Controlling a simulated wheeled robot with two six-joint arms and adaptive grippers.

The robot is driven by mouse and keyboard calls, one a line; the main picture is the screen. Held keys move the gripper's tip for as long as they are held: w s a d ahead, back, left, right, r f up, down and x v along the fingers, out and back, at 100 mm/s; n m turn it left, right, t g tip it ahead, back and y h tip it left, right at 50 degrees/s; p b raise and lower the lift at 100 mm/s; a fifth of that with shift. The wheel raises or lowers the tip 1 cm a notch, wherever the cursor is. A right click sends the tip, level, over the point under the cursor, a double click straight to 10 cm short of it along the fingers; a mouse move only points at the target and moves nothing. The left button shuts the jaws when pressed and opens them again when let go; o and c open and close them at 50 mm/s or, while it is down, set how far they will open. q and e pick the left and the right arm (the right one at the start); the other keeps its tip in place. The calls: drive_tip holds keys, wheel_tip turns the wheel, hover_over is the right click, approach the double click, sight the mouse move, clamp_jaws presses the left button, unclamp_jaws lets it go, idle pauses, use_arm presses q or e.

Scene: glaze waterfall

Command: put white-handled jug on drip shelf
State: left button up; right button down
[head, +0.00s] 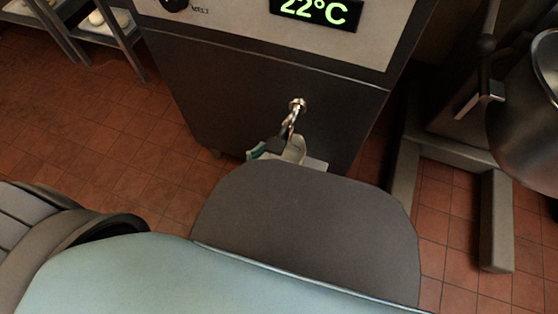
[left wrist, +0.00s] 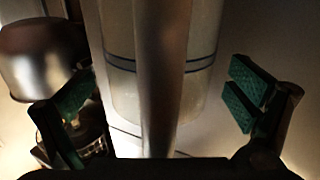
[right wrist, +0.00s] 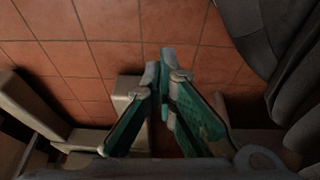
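The jug (left wrist: 125,85) is a pale cylinder with dark bands in the left wrist view. A pale upright bar, which looks like its handle (left wrist: 163,60), stands between the fingers of my left gripper (left wrist: 158,92). Those fingers are wide apart and touch neither side of it. In the head view, a cream piece that seems to be the jug (head: 294,149) shows below the metal spout (head: 297,105), beside a green-padded finger. A pale strip of the drip shelf (head: 315,163) shows there. My arm hides most of the shelf and the jug's base. My right gripper (right wrist: 161,72) is shut and empty.
The dark machine (head: 270,90) has a display reading 22°C. A steel bowl (head: 530,115) on a stand is at the right. A rack (head: 85,30) stands at the back left.

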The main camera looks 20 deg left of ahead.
use_arm(q)
drive_tip(key=p+v, duration=0.2)
drive_tip(key=v, duration=1)
use_arm(e)
drive_tip(key=s, duration=0.2)
drive_tip(key=s+d, duration=0.1)
drive_tip(key=shift+s+d+f, duration=0.1)
drive_tip(key=shift+s+f, duration=0.05)
drive_tip(key=shift+f, duration=0.1)
use_arm(q)
drive_tip(key=shift+r, duration=0.1)
